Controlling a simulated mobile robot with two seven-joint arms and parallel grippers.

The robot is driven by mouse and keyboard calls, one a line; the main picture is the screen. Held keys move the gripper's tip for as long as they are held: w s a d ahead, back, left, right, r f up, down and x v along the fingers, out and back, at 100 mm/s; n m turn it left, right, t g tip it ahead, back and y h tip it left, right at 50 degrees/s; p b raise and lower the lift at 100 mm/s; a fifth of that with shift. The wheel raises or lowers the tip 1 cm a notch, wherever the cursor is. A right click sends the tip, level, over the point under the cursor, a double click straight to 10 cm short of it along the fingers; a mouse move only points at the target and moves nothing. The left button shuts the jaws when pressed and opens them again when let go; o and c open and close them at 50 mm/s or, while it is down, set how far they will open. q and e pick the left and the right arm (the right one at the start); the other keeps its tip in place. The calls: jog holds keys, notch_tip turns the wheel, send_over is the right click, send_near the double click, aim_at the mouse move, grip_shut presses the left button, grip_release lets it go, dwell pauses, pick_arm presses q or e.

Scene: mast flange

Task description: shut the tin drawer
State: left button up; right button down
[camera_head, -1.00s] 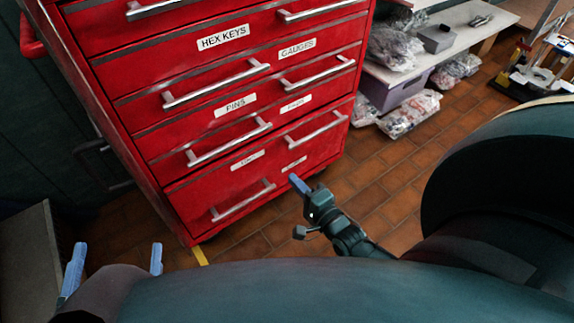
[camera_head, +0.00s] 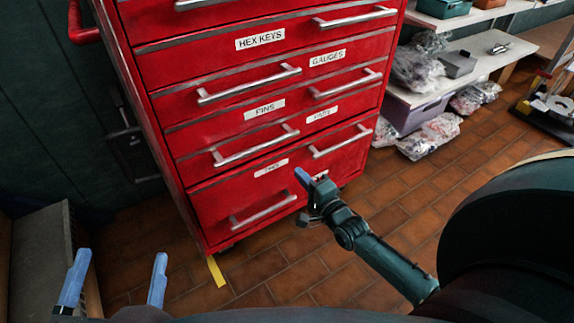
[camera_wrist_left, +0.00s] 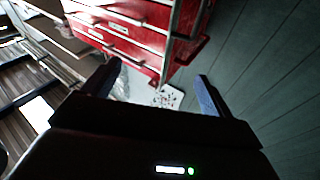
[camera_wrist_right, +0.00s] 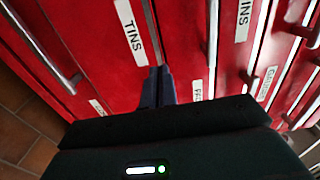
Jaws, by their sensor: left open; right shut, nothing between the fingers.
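The tin drawer (camera_head: 235,192) is the lowest red drawer of the cabinet, with a silver bar handle (camera_head: 263,211). Its TINS label is clear in the right wrist view (camera_wrist_right: 133,31). I cannot tell how far the drawer stands out. My right gripper (camera_head: 302,174) is shut and empty, its blue fingertips in front of the drawer's upper right part. In the right wrist view the fingertips (camera_wrist_right: 157,72) overlap the drawer front beside the label; contact cannot be told. My left gripper (camera_head: 112,278) is open and empty, low at the left, away from the cabinet.
The red cabinet has more drawers above, with projecting handles such as the PINS one (camera_head: 256,145). Shelves with bagged goods (camera_head: 428,137) stand at the right. A yellow floor strip (camera_head: 216,271) lies by the cabinet's lower corner. The tiled floor (camera_head: 390,195) is clear between cabinet and shelves.

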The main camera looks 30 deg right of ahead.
aim_at(281, 153)
jog(key=w, duration=0.1)
jog(key=w+b, duration=0.1)
jog(key=w, duration=0.3)
jog(key=shift+w+a+f+b, duration=0.15)
jog(key=shift+a+b, duration=0.1)
jog(key=shift+b, duration=0.15)
jog(key=shift+w+b, duration=0.3)
jog(key=shift+w, duration=0.4)
pick_arm(q)
jog(key=shift+w+d+r+m+t+h, duration=0.1)
jog(key=shift+w+r+m+t+h, duration=0.15)
jog(key=shift+r, duration=0.25)
jog(key=shift+w+r+m+t+h, duration=0.1)
jog(key=shift+r+t+h, duration=0.05)
jog(key=shift+r+h, duration=0.3)
pick_arm(e)
jog(key=shift+w+a, duration=0.1)
jog(key=shift+w, duration=0.15)
jog(key=shift+w+r, duration=0.2)
jog(key=shift+w, duration=0.9)
jog(key=shift+w+r, duration=0.1)
pick_arm(q)
jog(key=shift+w+f, duration=0.1)
jog(key=shift+w, duration=0.35)
